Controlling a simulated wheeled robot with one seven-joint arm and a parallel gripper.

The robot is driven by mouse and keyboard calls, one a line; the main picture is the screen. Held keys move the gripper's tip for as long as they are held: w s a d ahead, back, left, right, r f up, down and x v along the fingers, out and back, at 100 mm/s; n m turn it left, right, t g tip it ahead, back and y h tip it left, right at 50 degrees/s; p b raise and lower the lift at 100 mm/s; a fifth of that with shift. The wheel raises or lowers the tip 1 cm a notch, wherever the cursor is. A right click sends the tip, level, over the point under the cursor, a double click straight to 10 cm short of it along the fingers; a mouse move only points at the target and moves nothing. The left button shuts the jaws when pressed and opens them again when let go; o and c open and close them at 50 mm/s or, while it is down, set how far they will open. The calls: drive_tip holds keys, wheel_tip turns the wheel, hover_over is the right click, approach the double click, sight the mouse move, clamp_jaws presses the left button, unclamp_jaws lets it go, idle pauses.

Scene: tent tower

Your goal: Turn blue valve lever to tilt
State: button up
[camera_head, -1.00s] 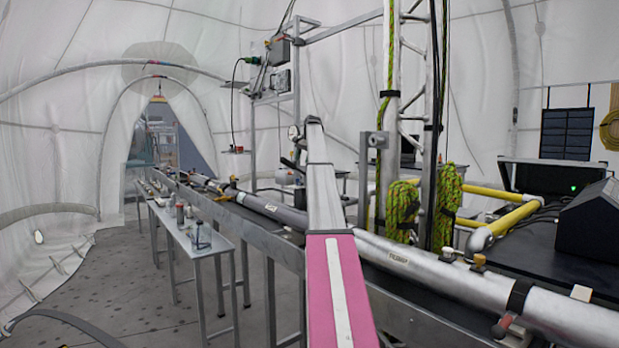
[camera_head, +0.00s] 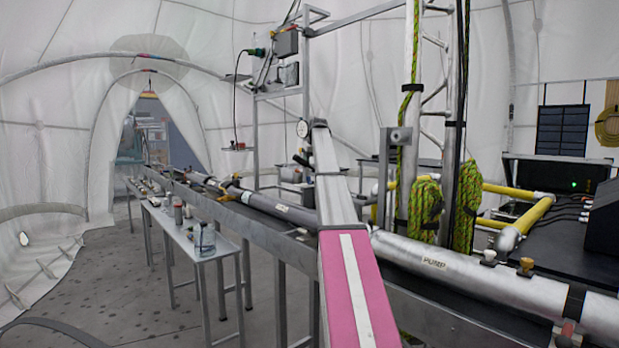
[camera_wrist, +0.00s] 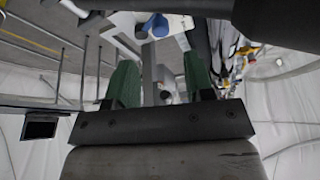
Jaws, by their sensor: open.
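In the wrist view a small blue part (camera_wrist: 159,25) sits on a white piece at the top, ahead of my fingers. I cannot tell for sure that it is the valve lever. No blue lever can be made out in the head view. My gripper (camera_wrist: 162,80) shows two green fingers standing well apart, with nothing held between them. The blue part lies beyond the fingertips, apart from them. In the head view my pink and grey arm reaches forward over the pipe line, and its fingers cannot be made out.
A long grey pipe marked PUMP (camera_head: 480,270) runs across the right side on a metal frame. A narrow table (camera_head: 205,248) with small items stands left of it. Green rope coils (camera_head: 425,208) hang on a truss. Grey floor (camera_head: 100,275) is open at the left.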

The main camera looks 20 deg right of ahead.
drive_tip(key=x, duration=0.7)
drive_tip(key=shift+w+f, duration=0.15)
drive_tip(key=shift+f, duration=0.05)
clamp_jaws()
